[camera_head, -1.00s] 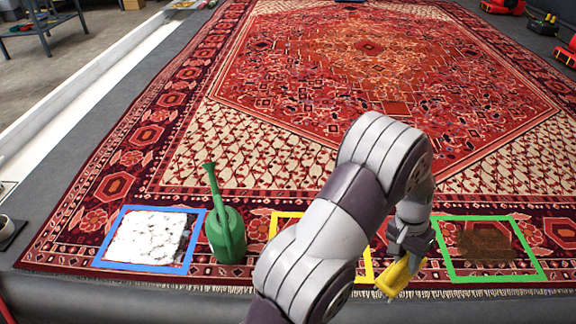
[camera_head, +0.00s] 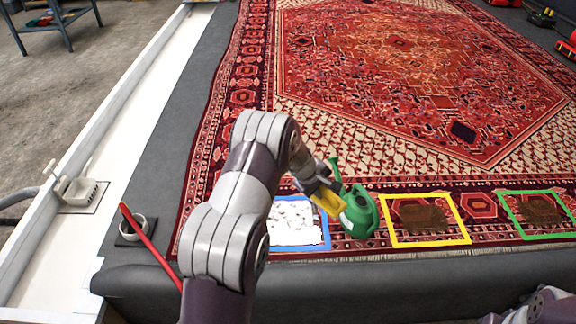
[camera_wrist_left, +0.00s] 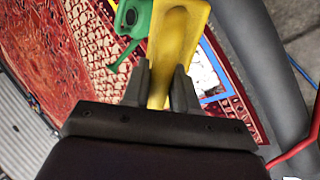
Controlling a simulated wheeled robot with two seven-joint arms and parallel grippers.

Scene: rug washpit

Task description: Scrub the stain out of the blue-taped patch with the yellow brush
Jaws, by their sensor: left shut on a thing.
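My left gripper (camera_head: 318,183) is shut on the yellow brush (camera_head: 328,201) and holds it above the rug near the blue-taped patch (camera_head: 298,249). In the left wrist view the brush (camera_wrist_left: 182,40) runs out between the two fingers (camera_wrist_left: 158,88). The patch is covered with white foam (camera_head: 290,222), and my arm hides part of its left side. The foam hides any stain under it. The blue tape (camera_wrist_left: 215,97) also shows beside the brush in the left wrist view. My right gripper is not in view.
Yellow-taped (camera_head: 425,243) and green-taped (camera_head: 542,236) patches with brown stains lie further right. A red bar (camera_head: 150,245) and a round cup (camera_head: 138,229) are at left.

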